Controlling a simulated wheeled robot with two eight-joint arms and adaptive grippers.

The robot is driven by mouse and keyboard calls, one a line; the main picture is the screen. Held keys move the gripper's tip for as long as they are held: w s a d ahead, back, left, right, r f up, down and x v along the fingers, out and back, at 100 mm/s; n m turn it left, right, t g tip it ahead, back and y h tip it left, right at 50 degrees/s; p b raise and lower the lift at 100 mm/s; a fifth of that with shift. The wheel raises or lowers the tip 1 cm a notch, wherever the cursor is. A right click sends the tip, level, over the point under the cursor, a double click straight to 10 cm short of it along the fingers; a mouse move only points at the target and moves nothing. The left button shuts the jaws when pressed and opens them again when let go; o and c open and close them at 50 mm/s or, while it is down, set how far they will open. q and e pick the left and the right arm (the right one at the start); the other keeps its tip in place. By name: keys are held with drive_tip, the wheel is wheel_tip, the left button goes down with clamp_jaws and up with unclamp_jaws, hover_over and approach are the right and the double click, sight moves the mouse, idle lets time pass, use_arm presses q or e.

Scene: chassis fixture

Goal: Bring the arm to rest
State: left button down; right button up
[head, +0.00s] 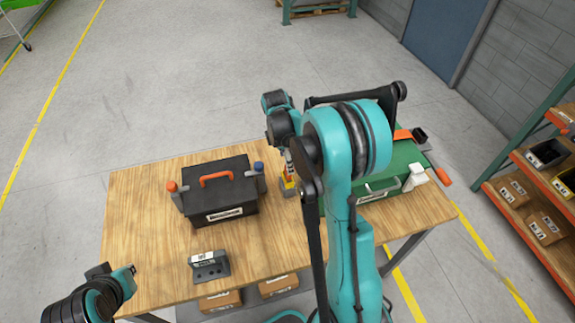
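My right arm (345,150) stands large and teal in the middle of the head view and rises over the wooden table (140,230). Its wrist links reach down behind the big joint, toward a small yellow object (288,187) on the table. The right gripper's fingers are mostly hidden there, so I cannot tell if they are open, shut or touching that object. Part of my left arm (90,302) shows at the lower left, beside the table's near left corner. No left gripper fingers can be made out.
A black toolbox (222,205) with an orange handle stands left of the arm. A small grey block (208,266) lies near the front edge. A green case (402,158) sits on the right. Shelving with boxes (545,228) stands at far right. The table's left side is clear.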

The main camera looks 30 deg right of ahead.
wheel_tip(320, 180, up, 8)
drive_tip(key=a, duration=0.1)
drive_tip(key=s+a+f+m+t+b, duration=0.3)
drive_tip(key=s+a+m+b, duration=0.3)
drive_tip(key=s, duration=0.3)
drive_tip(key=s+a+f+m+t+y+b, duration=0.1)
drive_tip(key=s+a+f+m+t+b, duration=0.3)
drive_tip(key=s+a+m, duration=0.4)
drive_tip(key=s+f+m+b, duration=0.1)
drive_tip(key=s+b, duration=0.1)
drive_tip(key=shift+f+t+b, duration=0.15)
drive_tip(key=shift+t+b, duration=0.15)
drive_tip(key=shift+b, duration=0.1)
